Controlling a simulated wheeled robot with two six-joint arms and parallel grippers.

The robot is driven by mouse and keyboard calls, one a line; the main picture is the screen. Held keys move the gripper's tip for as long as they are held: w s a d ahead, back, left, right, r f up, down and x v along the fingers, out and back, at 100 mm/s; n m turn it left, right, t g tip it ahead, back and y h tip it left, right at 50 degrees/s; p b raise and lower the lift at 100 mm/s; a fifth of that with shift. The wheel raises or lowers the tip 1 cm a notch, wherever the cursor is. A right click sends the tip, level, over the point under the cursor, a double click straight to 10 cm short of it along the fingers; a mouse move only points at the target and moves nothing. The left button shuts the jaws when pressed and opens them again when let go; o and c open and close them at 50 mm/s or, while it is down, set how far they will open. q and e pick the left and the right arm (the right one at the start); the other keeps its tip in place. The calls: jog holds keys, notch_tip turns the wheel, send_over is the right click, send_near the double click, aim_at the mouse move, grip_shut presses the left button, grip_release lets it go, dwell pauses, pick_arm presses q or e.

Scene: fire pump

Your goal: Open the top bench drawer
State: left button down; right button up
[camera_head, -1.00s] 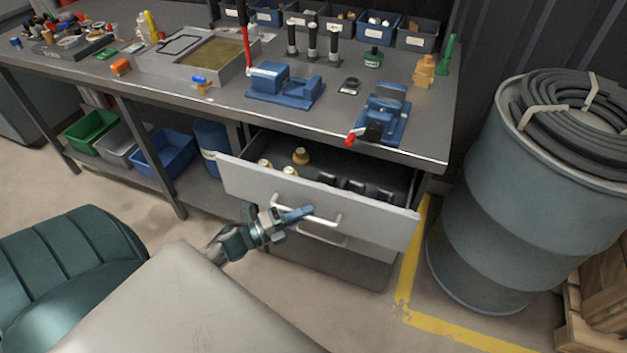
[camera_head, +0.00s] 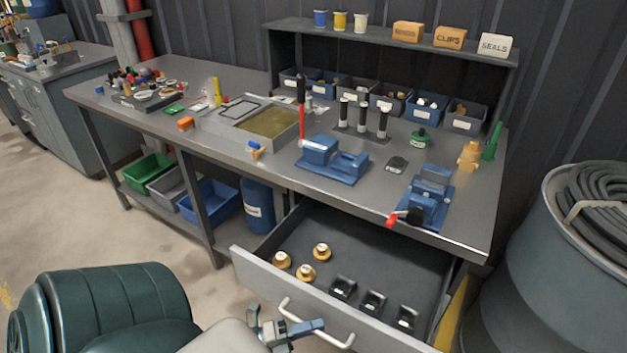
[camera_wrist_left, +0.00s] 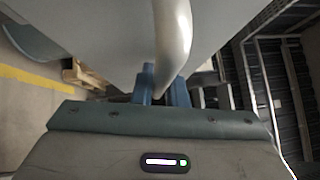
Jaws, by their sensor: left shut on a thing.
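The top bench drawer (camera_head: 390,335) is pulled well out from under the grey workbench (camera_head: 420,151). Inside lie several brass fittings (camera_head: 306,272) at the left and several small black holders (camera_head: 372,302) toward the front right. My left gripper (camera_head: 305,326) is at the drawer's front, shut on its pale bar handle (camera_head: 335,341). In the left wrist view the handle (camera_wrist_left: 172,45) runs down between the blue fingers (camera_wrist_left: 162,88), and the drawer front fills much of the upper part. My right gripper is not in view.
A grey barrel (camera_head: 545,250) with coiled hose stands right of the bench. On the bench top are a blue vise (camera_head: 427,197), a blue block fixture (camera_head: 333,160) and a shallow tray (camera_head: 228,119). Green and blue bins (camera_head: 208,203) sit on the lower shelf. Floor at left is clear.

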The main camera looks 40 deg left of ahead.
pick_arm(q)
jog(key=c, duration=1.7)
grip_release()
